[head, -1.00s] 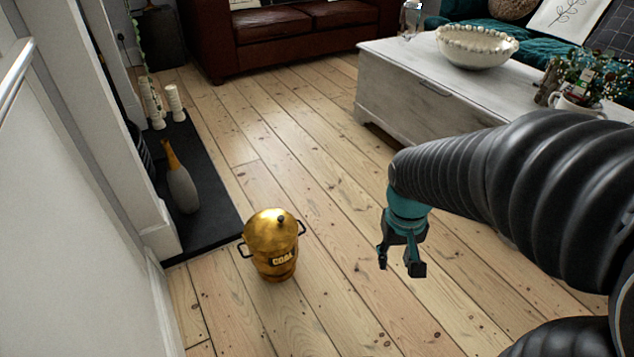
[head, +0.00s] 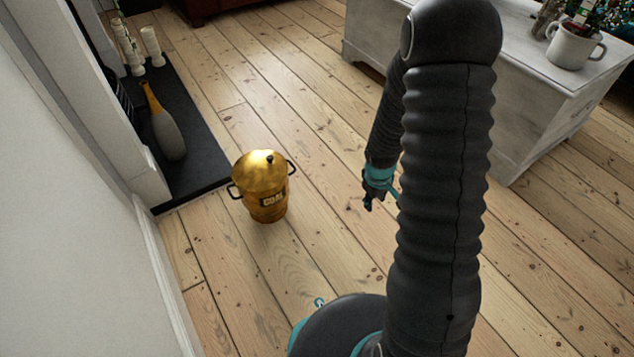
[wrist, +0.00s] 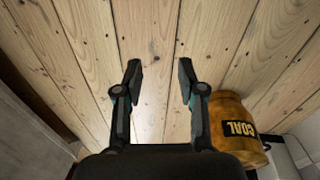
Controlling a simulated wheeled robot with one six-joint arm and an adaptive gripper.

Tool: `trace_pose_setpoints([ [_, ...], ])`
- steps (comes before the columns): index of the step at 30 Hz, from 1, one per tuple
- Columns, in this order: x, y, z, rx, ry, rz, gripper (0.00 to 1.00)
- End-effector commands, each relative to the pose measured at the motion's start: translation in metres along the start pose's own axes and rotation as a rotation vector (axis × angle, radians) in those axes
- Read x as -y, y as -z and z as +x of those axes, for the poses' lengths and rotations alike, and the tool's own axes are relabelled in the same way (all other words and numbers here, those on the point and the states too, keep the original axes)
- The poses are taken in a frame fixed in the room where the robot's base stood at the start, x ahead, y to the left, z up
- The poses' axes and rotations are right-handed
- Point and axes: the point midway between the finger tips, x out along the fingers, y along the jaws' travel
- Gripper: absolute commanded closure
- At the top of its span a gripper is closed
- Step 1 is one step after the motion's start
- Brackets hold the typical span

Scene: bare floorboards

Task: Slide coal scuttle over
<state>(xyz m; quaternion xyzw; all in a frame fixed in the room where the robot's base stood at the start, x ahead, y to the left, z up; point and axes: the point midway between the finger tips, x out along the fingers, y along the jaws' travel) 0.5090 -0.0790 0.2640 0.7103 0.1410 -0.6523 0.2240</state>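The coal scuttle (head: 266,194) is a brass-gold lidded bucket with dark side handles and a COAL label. It stands upright on the floorboards near the corner of the dark hearth slab. My gripper (head: 369,205) is to the right of it in the head view, apart from it, pointing down and partly hidden by my arm. In the wrist view my gripper (wrist: 160,75) has its two fingers spread with only floorboards between them. The coal scuttle (wrist: 232,125) shows there at the right, outside the fingers.
A dark hearth slab (head: 196,150) with a grey-and-orange bottle-shaped vase (head: 165,130) and white candles (head: 152,47) lies at the left, beside a white wall (head: 70,200). A whitewashed chest (head: 520,100) stands at the upper right. Floorboards around the scuttle's front and right are clear.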

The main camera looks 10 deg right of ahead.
Motion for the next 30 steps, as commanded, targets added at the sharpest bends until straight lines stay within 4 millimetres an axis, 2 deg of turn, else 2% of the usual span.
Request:
trace_pose_setpoints([
  [1,0.000,0.003,0.020,-0.013,0.002,-0.041,0.60],
  [6,-0.001,0.022,0.073,-0.095,-0.008,-0.201,0.60],
  [13,0.009,0.049,0.142,-0.249,-0.034,-0.445,0.60],
  [18,0.024,0.073,0.186,-0.407,-0.077,-0.650,0.60],
  [21,0.035,0.090,0.205,-0.526,-0.123,-0.781,0.60],
  [24,0.046,0.108,0.214,-0.650,-0.187,-0.903,0.60],
  [28,0.057,0.133,0.209,-0.818,-0.303,-1.049,0.60],
  [30,0.060,0.149,0.198,-0.912,-0.388,-1.124,0.60],
])
